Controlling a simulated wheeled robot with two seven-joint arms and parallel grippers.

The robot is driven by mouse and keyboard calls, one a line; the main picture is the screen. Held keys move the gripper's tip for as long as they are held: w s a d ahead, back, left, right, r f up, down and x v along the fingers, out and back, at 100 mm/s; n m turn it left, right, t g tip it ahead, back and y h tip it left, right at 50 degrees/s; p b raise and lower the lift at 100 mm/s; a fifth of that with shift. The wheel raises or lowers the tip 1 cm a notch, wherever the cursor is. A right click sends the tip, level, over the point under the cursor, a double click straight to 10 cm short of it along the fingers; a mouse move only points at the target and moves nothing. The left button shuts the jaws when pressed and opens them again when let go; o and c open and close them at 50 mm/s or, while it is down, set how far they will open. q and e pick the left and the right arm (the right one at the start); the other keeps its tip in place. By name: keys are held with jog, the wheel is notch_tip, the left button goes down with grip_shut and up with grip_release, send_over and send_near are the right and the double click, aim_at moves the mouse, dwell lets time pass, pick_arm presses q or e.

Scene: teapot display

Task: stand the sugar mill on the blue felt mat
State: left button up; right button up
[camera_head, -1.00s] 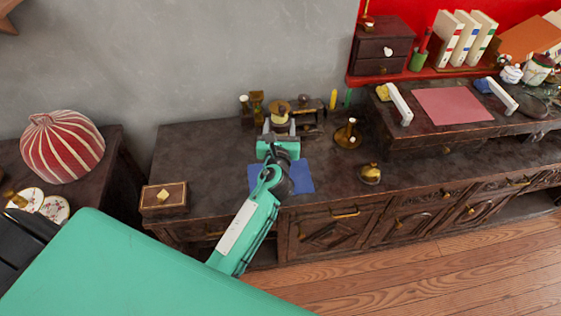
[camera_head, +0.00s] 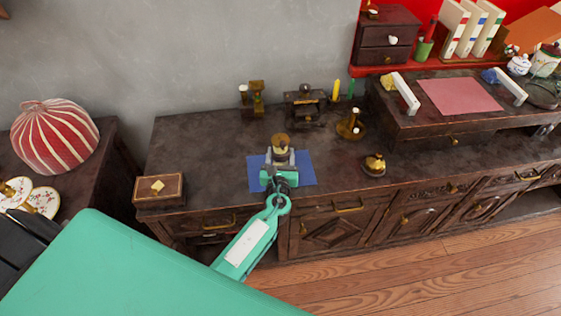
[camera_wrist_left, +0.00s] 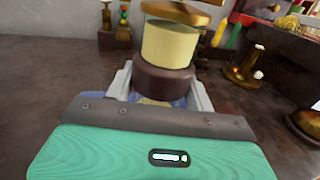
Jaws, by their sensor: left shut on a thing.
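The sugar mill (camera_head: 281,146), with a brown-gold top, cream body and dark base, is between the fingers of my left gripper (camera_head: 280,160). In the left wrist view the mill (camera_wrist_left: 168,45) looks upright, and the left gripper (camera_wrist_left: 160,88) is shut on its dark lower part. The mill is over the blue felt mat (camera_head: 303,172) in the head view. The gripper hides its underside, so I cannot tell whether it touches the mat. My right gripper is not in view.
A wooden box (camera_head: 160,188) stands left of the mat and a small brass-coloured bell-like object (camera_head: 373,165) to the right. A dark grinder-like object (camera_head: 305,104) and a brass candlestick-like piece (camera_head: 351,125) stand behind. The dark cabinet top around the mat is mostly clear.

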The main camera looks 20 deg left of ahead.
pick_arm(q)
notch_tip(320, 180, down, 2)
jog(key=shift+f, duration=0.1)
jog(key=o, duration=0.9)
jog(key=shift+f+b, duration=0.1)
jog(key=shift+b, duration=0.2)
jog(key=o, duration=0.4)
jog(key=shift+o, duration=0.2)
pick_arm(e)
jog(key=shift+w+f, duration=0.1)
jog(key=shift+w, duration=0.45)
